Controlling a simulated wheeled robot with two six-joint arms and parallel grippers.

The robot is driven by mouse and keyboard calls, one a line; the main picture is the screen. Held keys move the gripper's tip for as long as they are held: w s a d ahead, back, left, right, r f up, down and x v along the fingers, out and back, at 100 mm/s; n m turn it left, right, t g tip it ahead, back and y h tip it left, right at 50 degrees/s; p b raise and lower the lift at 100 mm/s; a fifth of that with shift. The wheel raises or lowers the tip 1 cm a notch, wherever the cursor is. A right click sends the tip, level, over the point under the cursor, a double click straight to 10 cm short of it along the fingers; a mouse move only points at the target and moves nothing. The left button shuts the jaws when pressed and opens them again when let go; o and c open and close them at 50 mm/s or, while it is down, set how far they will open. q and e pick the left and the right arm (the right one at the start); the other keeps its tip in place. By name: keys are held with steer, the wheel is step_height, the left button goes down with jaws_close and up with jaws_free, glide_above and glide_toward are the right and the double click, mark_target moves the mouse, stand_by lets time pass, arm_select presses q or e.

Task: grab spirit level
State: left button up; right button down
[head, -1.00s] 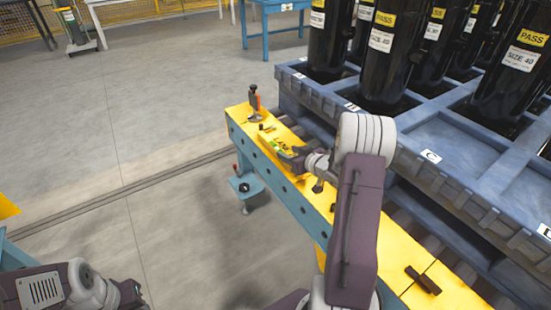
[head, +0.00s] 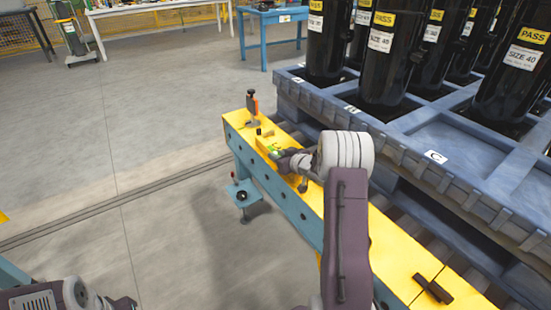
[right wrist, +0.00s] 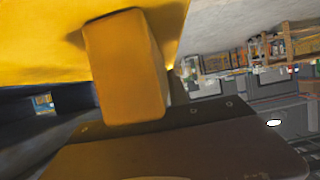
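My right gripper (head: 282,158) is low over the yellow rail (head: 395,262), at the far half of its top. A small yellow piece with green on it (head: 270,146), probably the spirit level, lies there right at the gripper's fingers, which partly hide it. In the right wrist view a blunt orange-yellow block (right wrist: 125,68) stands close in front of the dark gripper body (right wrist: 175,145); I cannot tell whether it is gripped. The right fingers are too small and covered to read. My left arm shows only at the bottom left edge, its gripper mostly cut off.
An orange-and-black clamp-like tool (head: 253,108) stands at the rail's far end. A dark handle (head: 433,288) lies at its near end. A blue pallet (head: 455,165) with black cylinders (head: 393,60) borders the rail on the right. Open floor lies to the left.

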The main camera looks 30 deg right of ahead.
steer(key=shift+r, duration=0.1)
step_height(320, 180, up, 5)
steer(key=p, duration=0.4)
steer(key=shift+s+d, duration=0.1)
steer(key=shift+d, duration=0.05)
steer(key=s+d+r+p, duration=0.5)
steer(key=s, duration=0.5)
steer(key=shift+r, duration=0.4)
